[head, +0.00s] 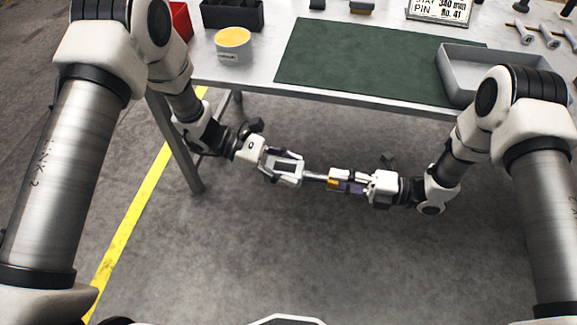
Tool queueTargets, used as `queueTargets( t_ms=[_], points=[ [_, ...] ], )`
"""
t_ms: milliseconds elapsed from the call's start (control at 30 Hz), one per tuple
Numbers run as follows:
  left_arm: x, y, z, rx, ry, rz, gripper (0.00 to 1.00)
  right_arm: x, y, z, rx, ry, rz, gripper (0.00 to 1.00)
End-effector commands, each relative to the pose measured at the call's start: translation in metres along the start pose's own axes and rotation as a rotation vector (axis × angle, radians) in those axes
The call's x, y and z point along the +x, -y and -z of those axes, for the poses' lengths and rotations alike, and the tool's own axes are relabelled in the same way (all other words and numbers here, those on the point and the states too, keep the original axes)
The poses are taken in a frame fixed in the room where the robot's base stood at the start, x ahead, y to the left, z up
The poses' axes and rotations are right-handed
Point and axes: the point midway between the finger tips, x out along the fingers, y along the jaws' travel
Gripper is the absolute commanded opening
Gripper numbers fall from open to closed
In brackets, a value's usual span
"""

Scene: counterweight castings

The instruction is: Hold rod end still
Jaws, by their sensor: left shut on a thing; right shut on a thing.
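A short grey metal rod (315,177) lies roughly level between my two grippers, in front of the table and above the floor. My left gripper (298,174) is shut on the rod's left end. My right gripper (333,181) is shut on its right end, where a small orange patch shows between the fingers. Only the middle of the rod shows; both ends are hidden by the fingers.
The metal table (262,82) carries a green mat (370,65), a grey tray (455,75), a yellow-topped white tub (233,45), a black bin (232,14), a red bin (181,20), a sign (440,10) and several pins (541,33). The floor below is clear, with a yellow line (140,220).

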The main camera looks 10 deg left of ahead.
Motion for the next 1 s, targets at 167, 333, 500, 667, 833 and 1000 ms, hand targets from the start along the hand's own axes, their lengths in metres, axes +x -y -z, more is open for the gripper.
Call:
queueTargets(
  t_ms=[167,333,500,667,833,1000],
  points=[
    [-0.0003,-0.0003,-0.0012,0.001,0.003,0.0,0.0,0.0001,0.0002,0.0,0.181,0.0,0.001,0.0],
    [-0.0003,-0.0002,-0.0012,0.001,0.003,0.0,0.0,0.0003,0.0003,-0.0002,0.663,0.0,0.001,0.0],
    [-0.0003,-0.0001,-0.0013,0.001,0.003,0.0,0.0,0.0005,0.0005,-0.0004,1.21,-0.001,0.001,0.0],
    [-0.0003,0.0,-0.0013,0.001,0.003,0.001,0.0,0.0007,0.0007,-0.0006,1.725,-0.001,0.001,0.0],
    [-0.0002,0.0003,-0.0014,0.001,0.004,0.001,0.0,0.0009,0.001,-0.0007,2.271,0.0,0.0,0.0],
    [-0.0002,0.0005,-0.0015,0.001,0.004,0.002,0.0,0.001,0.0012,-0.0007,2.736,0.0,-0.001,0.0]
  ],
)
